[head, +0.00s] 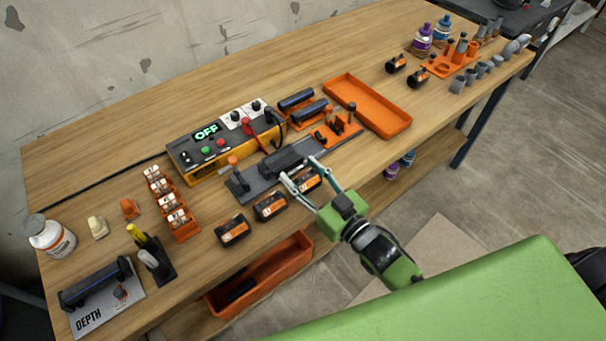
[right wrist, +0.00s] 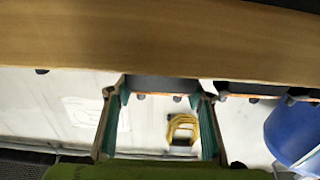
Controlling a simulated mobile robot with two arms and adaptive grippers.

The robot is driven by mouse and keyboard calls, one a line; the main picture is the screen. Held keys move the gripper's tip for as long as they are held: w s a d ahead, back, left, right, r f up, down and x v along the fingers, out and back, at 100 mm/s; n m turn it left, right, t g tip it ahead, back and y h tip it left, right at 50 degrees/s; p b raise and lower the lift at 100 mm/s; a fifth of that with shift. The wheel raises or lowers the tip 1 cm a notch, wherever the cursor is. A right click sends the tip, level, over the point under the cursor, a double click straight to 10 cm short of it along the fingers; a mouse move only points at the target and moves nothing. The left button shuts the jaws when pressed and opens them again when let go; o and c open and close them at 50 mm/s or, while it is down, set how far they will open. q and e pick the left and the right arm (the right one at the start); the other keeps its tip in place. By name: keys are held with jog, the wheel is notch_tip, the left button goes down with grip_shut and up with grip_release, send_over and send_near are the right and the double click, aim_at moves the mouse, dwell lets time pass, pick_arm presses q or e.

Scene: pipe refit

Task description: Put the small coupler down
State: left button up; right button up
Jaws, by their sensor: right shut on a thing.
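My right gripper (head: 298,169) reaches over the workbench from the front, just before the dark grey fixture (head: 248,187). Its teal fingers are shut on a dark piece, taken as the small coupler (head: 308,181), which is partly hidden by the fingers. In the right wrist view, the dark coupler (right wrist: 160,83) spans the gap between the fingertips (right wrist: 160,97). I cannot tell whether it touches the bench top. My left gripper is not in view.
Two black blocks with orange labels (head: 270,206) (head: 232,230) sit to the left along the front edge. Behind are a yellow control box (head: 208,175) reading OFF and black cylinders (head: 297,99). An empty orange tray (head: 405,126) lies to the right. Bare wood lies beyond (head: 300,62).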

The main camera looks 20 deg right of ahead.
jog(key=shift+f, duration=0.15)
jog(key=o, duration=0.8)
